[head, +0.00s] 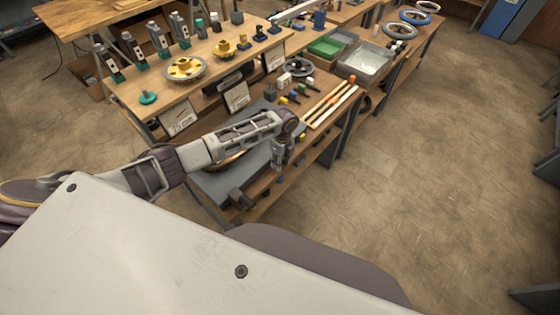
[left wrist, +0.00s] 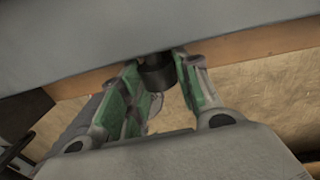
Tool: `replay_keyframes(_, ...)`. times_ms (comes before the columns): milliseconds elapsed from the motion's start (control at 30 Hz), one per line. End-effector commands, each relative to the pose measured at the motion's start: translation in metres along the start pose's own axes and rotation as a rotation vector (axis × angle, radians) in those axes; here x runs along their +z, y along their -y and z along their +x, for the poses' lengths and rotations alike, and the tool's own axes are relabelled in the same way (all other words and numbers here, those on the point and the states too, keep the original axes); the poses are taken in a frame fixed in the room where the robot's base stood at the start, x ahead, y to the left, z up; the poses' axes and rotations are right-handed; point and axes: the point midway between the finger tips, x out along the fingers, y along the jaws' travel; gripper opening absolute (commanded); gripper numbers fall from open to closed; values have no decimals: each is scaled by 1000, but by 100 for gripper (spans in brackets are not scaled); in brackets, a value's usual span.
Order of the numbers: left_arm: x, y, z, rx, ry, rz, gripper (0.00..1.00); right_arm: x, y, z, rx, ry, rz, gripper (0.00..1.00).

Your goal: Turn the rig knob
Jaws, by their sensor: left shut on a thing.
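The dark round knob (left wrist: 157,75) sits between my left gripper's two green-padded fingers (left wrist: 158,78) in the left wrist view, beside the edge of a grey surface (left wrist: 80,45). The fingers are closed in on it from both sides. My right gripper is in neither view.
A dark block (head: 238,198) stands at the plate's near corner. Orange-tipped rods (head: 330,103) and small coloured parts lie beyond my gripper. Grey and green bins stand behind. The floor (head: 430,180) at right is clear.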

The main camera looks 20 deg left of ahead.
Motion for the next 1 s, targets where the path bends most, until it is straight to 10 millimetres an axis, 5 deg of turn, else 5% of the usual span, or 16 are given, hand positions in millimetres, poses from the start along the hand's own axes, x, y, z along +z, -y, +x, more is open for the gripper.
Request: replay_keyframes(1000, 0, 3, 1, 255, 0, 0, 9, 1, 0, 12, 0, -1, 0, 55)
